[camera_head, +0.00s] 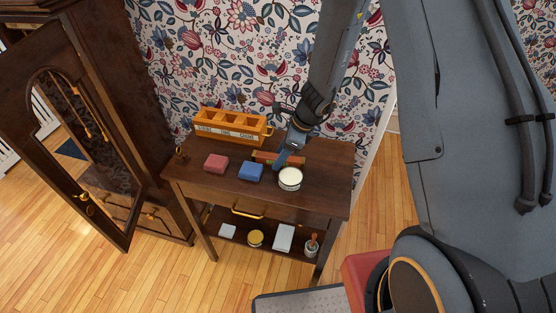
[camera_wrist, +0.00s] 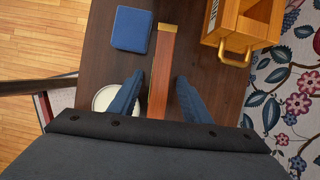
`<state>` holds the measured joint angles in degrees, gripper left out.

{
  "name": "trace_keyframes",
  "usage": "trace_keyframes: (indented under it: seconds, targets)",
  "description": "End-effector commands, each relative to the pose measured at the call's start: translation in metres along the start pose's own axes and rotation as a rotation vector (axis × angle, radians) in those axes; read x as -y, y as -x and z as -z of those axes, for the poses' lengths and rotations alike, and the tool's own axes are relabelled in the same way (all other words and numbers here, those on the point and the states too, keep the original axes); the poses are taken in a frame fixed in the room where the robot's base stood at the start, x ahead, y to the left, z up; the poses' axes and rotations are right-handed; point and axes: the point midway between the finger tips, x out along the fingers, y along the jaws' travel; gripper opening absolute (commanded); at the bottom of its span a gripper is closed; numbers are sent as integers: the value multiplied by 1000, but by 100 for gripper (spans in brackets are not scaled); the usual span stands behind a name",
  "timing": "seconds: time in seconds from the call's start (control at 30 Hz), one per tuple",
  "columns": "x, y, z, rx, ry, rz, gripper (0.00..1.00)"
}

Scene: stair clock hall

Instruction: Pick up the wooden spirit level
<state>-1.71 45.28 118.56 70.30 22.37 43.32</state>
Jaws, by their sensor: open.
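The wooden spirit level (camera_head: 263,157) is a slim reddish-brown bar on the dark wooden table, its middle partly hidden by my gripper (camera_head: 283,160). In the wrist view the spirit level (camera_wrist: 165,48) runs lengthwise, with a paler end at the top. My gripper (camera_wrist: 160,77) is open, with one blue-grey finger on each side of the bar. Gaps show between the fingers and the bar. I cannot tell how far the fingertips are above the tabletop.
A white-topped round tin (camera_head: 290,178) stands close to my gripper. A blue block (camera_head: 251,171) and a red block (camera_head: 216,163) lie to the left. An orange compartmented caddy (camera_head: 233,125) stands behind, near the wall. A dark clock case with an open door (camera_head: 105,190) stands left.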

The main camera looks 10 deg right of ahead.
Motion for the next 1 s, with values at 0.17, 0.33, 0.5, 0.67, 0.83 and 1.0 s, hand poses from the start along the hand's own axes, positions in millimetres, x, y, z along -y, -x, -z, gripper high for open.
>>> trace_keyframes:
  seconds: [0.17,0.33,0.5,0.67,0.83,1.0]
  targets:
    - [0,0,0,0,0,0,40]
    - [0,0,0,0,0,0,12]
    - [0,0,0,0,1,1,0]
    - [0,1,0,0,1,1,0]
    - [1,8,-4,1,2,3,0]
    - [1,26,-11,1,3,4,0]
